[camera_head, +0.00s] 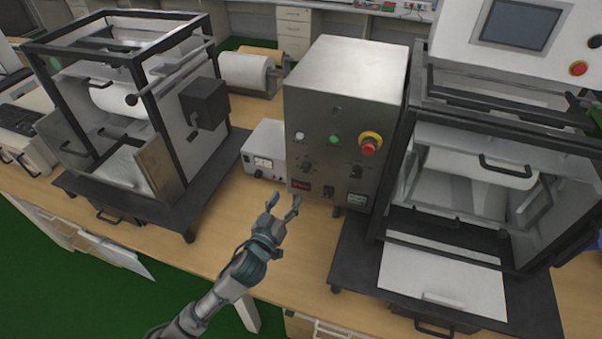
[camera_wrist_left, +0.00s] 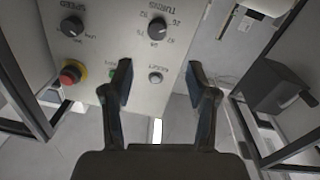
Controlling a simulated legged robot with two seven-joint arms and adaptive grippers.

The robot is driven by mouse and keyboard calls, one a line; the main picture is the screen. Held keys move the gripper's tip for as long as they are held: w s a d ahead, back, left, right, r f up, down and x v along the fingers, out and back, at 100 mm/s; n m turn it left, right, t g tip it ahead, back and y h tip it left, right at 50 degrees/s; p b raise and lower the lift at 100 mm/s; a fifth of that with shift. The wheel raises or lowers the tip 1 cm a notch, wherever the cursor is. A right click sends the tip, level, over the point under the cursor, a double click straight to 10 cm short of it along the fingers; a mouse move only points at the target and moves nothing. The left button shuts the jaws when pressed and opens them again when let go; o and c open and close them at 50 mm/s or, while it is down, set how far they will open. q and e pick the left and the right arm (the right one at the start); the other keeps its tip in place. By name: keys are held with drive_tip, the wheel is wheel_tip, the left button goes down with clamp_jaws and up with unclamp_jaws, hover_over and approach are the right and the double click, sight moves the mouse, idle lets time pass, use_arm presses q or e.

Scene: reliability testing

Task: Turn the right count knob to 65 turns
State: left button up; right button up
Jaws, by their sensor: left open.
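The grey control box (camera_head: 312,110) stands upright on the bench, with two dark knobs on its front. The turns knob (camera_head: 306,166) is the left one in the head view. The wrist view shows the panel upside down, with the turns knob (camera_wrist_left: 157,29) under a TURNS label; the small numbers around it are hard to read. The speed knob (camera_head: 356,171) is on the right; it also shows in the wrist view (camera_wrist_left: 72,27). My left gripper (camera_head: 284,204) is open and empty in front of the box, apart from the knobs. My right gripper is not in view.
A red stop button (camera_head: 369,146) with a yellow collar and a green button (camera_head: 334,139) sit above the knobs. A small meter box (camera_head: 265,150) stands left of the control box. Framed machines stand on black bases at both sides. Bare bench lies around my left gripper.

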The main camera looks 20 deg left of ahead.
sight(304, 170)
use_arm(q)
drive_tip(key=w, duration=0.3)
drive_tip(key=w+d, duration=0.1)
drive_tip(key=w, duration=0.6)
drive_tip(key=shift+w+d, duration=0.2)
drive_tip(key=shift+d, duration=0.15)
drive_tip(key=shift+w, duration=0.45)
drive_tip(key=shift+a, duration=0.2)
drive_tip(key=shift+d, duration=0.1)
clamp_jaws()
